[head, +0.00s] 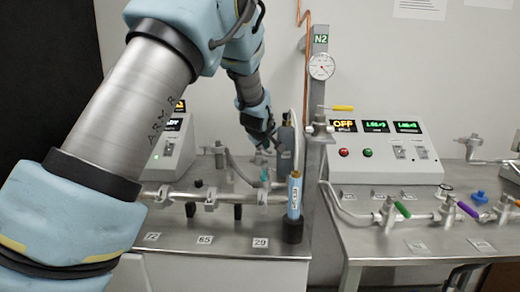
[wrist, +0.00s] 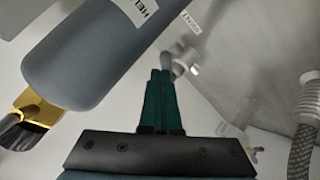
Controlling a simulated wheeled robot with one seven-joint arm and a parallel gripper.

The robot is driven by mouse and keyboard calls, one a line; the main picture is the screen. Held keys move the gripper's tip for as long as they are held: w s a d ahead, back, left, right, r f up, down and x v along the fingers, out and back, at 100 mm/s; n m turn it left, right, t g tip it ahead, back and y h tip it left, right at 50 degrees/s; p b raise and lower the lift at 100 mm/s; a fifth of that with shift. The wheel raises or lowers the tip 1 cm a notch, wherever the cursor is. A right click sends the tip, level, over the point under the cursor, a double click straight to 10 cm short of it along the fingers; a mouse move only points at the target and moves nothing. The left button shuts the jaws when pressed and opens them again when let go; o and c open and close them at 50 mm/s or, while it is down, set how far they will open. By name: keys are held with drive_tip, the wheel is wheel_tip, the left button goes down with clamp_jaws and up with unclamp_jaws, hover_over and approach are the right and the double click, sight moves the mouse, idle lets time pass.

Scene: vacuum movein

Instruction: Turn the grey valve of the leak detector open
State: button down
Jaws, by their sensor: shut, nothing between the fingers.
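My gripper (wrist: 160,72) is shut, its two green fingers together with nothing between them. In the wrist view a grey fitting with a rounded handle (wrist: 184,58), which looks like the grey valve, shows just past the fingertips. I cannot tell whether they touch it or how far it is turned. In the head view my gripper (head: 275,143) is beside a grey-blue bottle (head: 287,150), behind the front pipework; the valve is not clear there. A console with a lit display (head: 172,148), perhaps the leak detector, is partly hidden by my arm.
The bottle with a cut-off "HEL" label (wrist: 95,55) is close on the left of my fingers. A braided hose (wrist: 303,140) is at the right. A post with a gauge (head: 321,66) and a right-hand bench with coloured valves (head: 400,210) stand to the right.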

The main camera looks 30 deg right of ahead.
drive_tip(key=shift+d+f+b, duration=0.15)
drive_tip(key=shift+d+b, duration=0.5)
drive_tip(key=shift+d, duration=0.3)
